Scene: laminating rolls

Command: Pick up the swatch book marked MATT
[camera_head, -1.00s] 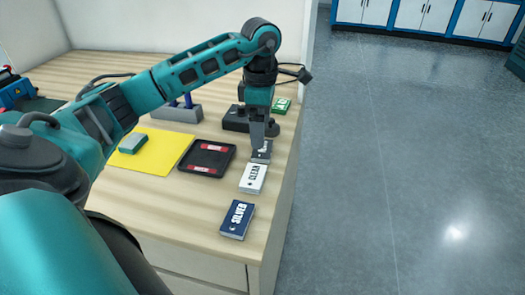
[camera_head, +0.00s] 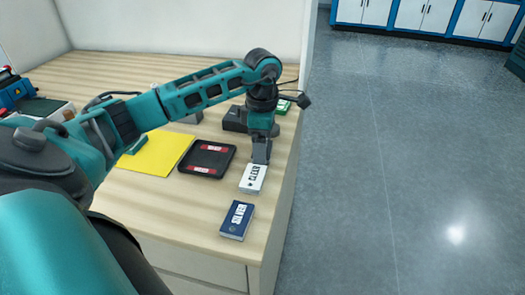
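My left gripper (camera_head: 261,152) points straight down over the right part of the table, just behind the white swatch book marked CLEAR (camera_head: 252,181). Its fingers show edge-on, so I cannot tell whether they are open or shut. The grey swatch book seen there a second ago is now hidden behind the gripper or merges with it. I cannot read MATT on any book. A dark blue swatch book marked SILVER (camera_head: 236,221) lies nearer the front. A green and white book (camera_head: 283,106) lies farther back, partly covered by my arm. My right gripper is not in view.
A black tray with red labels (camera_head: 207,160) lies left of the gripper, beside a yellow sheet (camera_head: 157,153). A dark box (camera_head: 234,119) stands behind the gripper. The table's right edge is close, with open floor beyond.

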